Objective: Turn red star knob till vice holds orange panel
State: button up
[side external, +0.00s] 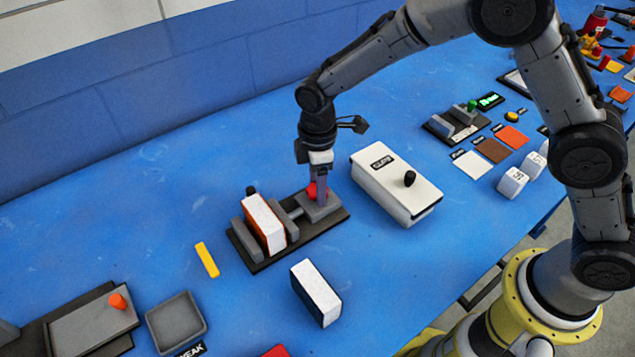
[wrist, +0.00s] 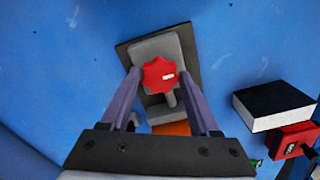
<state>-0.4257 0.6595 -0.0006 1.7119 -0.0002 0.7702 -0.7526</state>
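The red star knob (side external: 311,190) sits at the right end of the grey vice (side external: 240,242). In the wrist view the knob (wrist: 160,75) lies between the fingertips of my gripper (wrist: 160,72), one finger on each side. The fingers are apart, and any gap to the knob is very thin; contact is unclear. In the side view my gripper (side external: 321,196) points down at the knob. The orange panel (side external: 264,225), with a white face, stands upright between the vice jaws. Whether both jaws touch it is unclear. In the wrist view only an orange strip (wrist: 170,128) shows.
A white box with a black knob (side external: 398,186) stands right of the vice. A white-and-black block (side external: 316,293) stands in front, and a yellow bar (side external: 207,260) lies left. A grey tray (side external: 175,322) is at front left. The blue table behind the vice is clear.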

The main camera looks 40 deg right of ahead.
jog(key=c, duration=0.7)
jog(key=shift+m, duration=0.3)
jog(key=m, duration=0.5)
jog(key=shift+r, duration=0.1)
jog(key=m, duration=0.6)
jog(key=shift+m, duration=0.4)
jog(key=m, duration=1.4)
